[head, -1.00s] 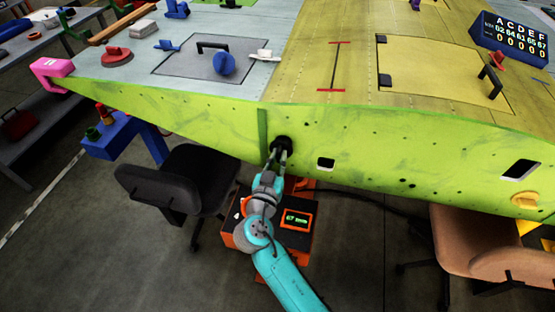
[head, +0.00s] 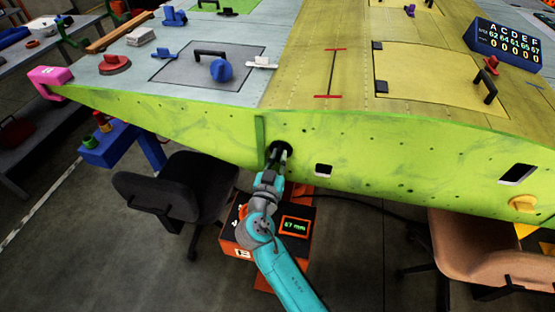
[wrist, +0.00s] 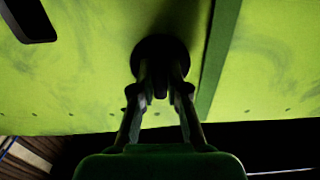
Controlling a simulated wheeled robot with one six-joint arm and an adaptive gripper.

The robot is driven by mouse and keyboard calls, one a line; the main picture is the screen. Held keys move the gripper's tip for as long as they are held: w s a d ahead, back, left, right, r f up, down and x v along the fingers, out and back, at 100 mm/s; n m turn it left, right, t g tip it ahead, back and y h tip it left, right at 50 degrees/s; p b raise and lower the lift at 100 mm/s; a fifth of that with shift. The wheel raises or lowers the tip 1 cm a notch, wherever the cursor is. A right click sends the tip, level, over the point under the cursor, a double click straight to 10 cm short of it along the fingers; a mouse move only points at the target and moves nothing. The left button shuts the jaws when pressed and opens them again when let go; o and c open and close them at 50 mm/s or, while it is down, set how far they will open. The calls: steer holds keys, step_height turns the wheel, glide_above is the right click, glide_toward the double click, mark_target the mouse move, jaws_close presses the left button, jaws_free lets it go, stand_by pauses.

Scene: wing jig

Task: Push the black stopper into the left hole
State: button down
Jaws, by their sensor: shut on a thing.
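The black stopper (head: 279,148) is a dark round piece at the green front face (head: 220,138) of the wing, just right of a dark green vertical strip. It also shows in the wrist view (wrist: 160,43) as a dark disc against the green face. My gripper (head: 280,157) is shut on it, with both fingers (wrist: 160,85) reaching up to its near side. The stopper covers the spot behind it, so I cannot tell how deep it sits or see the left hole's edge.
A rectangular opening (head: 323,170) is right of the stopper, and a larger one (head: 517,172) is farther right. A black chair (head: 180,190) stands left of my arm, a brown chair (head: 470,240) right. An orange box with a display (head: 296,226) sits below.

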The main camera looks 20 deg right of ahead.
steer(key=c, duration=1.1)
jaws_free()
steer(key=v, duration=1.2)
